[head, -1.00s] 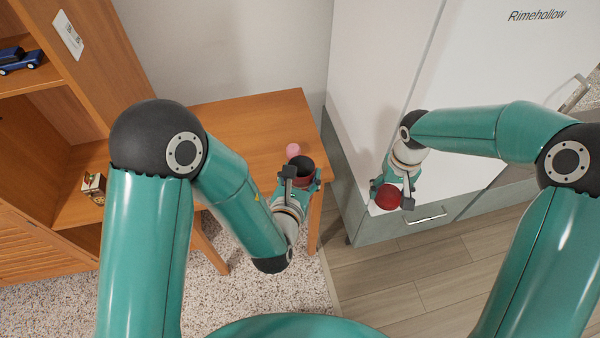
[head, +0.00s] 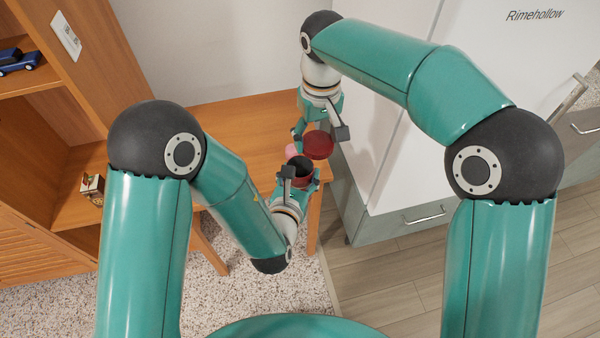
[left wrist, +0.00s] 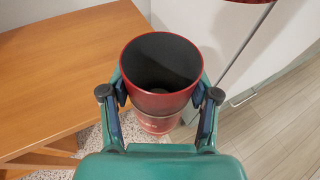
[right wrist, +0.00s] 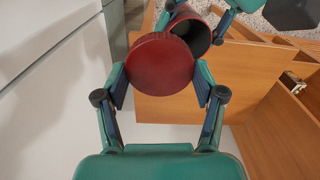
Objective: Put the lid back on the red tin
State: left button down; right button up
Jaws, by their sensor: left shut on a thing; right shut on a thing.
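The red tin (head: 301,184) is held by my left gripper (head: 298,178), which is shut around its sides. Its open mouth and dark inside show in the left wrist view (left wrist: 160,66). My right gripper (head: 319,132) is shut on the round dark red lid (head: 319,147), gripping it by its edges. The lid is beyond and slightly right of the tin in the head view and does not cover the mouth. In the right wrist view the lid (right wrist: 160,64) hides part of the tin (right wrist: 188,34). Only the lid's edge (left wrist: 250,1) shows in the left wrist view.
A white cabinet (head: 385,165) stands close on the right. A wooden shelf unit (head: 84,60) is at left.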

aim_at(300, 160)
jog(key=shift+n, duration=0.5)
jog(key=a, duration=0.1)
jog(key=s+a, duration=0.1)
jog(key=a+r, duration=0.1)
jog(key=shift+s+a, duration=0.25)
jog(key=shift+a, duration=0.05)
jog(key=shift+f, duration=0.15)
jog(key=shift+f, duration=1.95)
jog(key=shift+s, duration=0.1)
jog(key=shift+f, duration=0.8)
jog(key=shift+f, duration=0.55)
